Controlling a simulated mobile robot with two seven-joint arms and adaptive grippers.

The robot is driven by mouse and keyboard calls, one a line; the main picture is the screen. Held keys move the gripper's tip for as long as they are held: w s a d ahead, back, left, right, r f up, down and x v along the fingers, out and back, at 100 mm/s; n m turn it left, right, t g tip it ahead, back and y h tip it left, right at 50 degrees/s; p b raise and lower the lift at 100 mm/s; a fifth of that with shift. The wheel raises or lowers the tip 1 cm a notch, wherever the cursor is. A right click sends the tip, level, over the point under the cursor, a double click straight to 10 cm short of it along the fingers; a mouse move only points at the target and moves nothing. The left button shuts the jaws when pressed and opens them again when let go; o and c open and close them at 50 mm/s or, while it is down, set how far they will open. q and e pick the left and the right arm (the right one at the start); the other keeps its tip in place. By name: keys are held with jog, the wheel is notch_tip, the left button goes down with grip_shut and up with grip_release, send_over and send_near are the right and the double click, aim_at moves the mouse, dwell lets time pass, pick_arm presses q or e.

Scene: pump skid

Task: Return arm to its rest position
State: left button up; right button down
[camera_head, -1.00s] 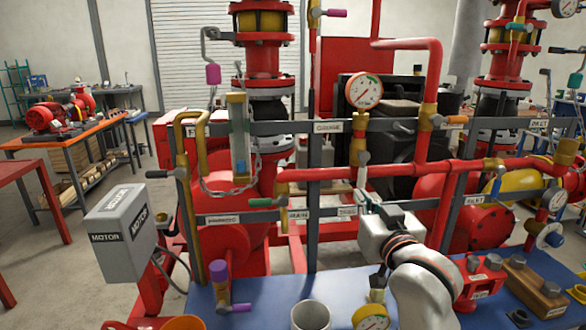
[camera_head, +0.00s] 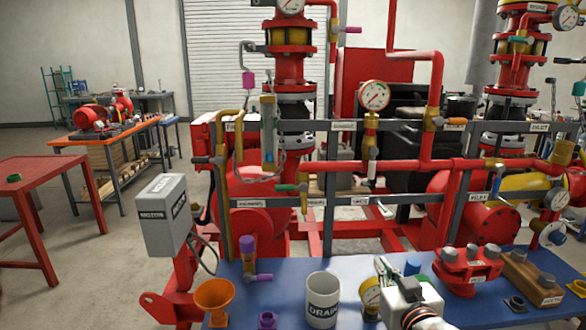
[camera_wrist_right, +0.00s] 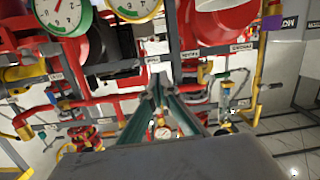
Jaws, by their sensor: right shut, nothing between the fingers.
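My right gripper (camera_head: 382,266) shows at the lower middle right of the head view, over the blue bench top (camera_head: 280,268). Its pale body and wrist come in from the bottom edge. In the right wrist view its dark fingers (camera_wrist_right: 157,88) come together at their tips with nothing held between them. The rest of my right arm is cut off by the bottom edge of the head view. My left gripper is not in view.
A white DRAIN mug (camera_head: 322,301) and a small gauge (camera_head: 371,295) stand left of my right gripper. An orange funnel (camera_head: 214,297) is further left. A red flanged block (camera_head: 468,270) and a wooden block (camera_head: 533,277) stand right. Red pump pipework (camera_head: 420,166) rises behind.

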jog(key=s+f+g, duration=0.1)
jog(key=s+f, duration=0.2)
jog(key=f, duration=0.4)
jog(key=s+f+n+g, duration=0.1)
jog(key=s+f, duration=0.3)
jog(key=f, duration=0.3)
jog(key=s+f+g, duration=0.1)
jog(key=s+f, duration=0.2)
jog(key=f, duration=0.4)
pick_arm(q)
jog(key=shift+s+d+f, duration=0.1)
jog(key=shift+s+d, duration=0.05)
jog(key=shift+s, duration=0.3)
pick_arm(e)
jog(key=s+d+f+n+g, duration=0.1)
jog(key=s+d+f+g, duration=0.1)
jog(key=s+f, duration=1.4)
jog(key=s, duration=0.2)
jog(key=shift+s+f+n+g+y, duration=0.25)
jog(key=shift+s+n+g+y, duration=0.05)
jog(key=shift+s+g+y, duration=0.1)
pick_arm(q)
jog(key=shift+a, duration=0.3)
pick_arm(e)
jog(key=shift+w, duration=0.1)
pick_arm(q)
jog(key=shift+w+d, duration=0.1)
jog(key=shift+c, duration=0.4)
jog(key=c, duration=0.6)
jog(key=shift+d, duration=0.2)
